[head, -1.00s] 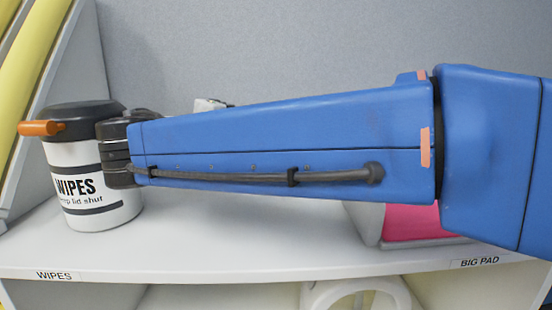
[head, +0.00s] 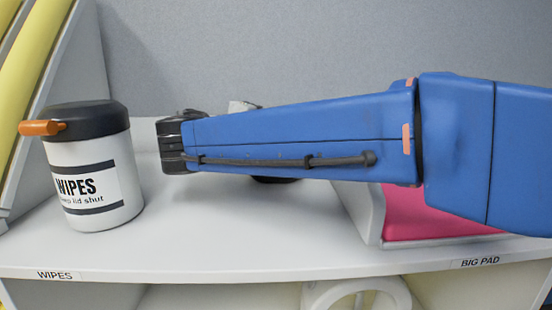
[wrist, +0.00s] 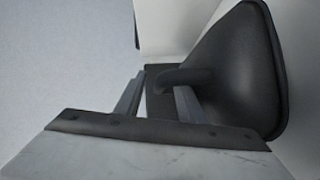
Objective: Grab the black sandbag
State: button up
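The black sandbag (wrist: 238,78) fills the right of the wrist view, a smooth, dark, rounded shape with a handle (wrist: 185,74) on its left side. My gripper (wrist: 158,100) is open, its two fingers apart at the bag's left. The handle curves just beyond the right finger; I cannot tell whether they touch. In the head view my blue arm hides the gripper and most of what lies behind it. A small dark patch shows under the arm on the shelf; I cannot tell whether it is bag or gripper.
A WIPES canister (head: 92,170) with a black lid and orange tab stands at the left of the white shelf (head: 230,235). A pink pad (head: 425,215) sits in a bin at the right. A grey wall (head: 330,45) stands behind. The front middle of the shelf is clear.

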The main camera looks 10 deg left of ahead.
grip_shut()
dwell(1.4)
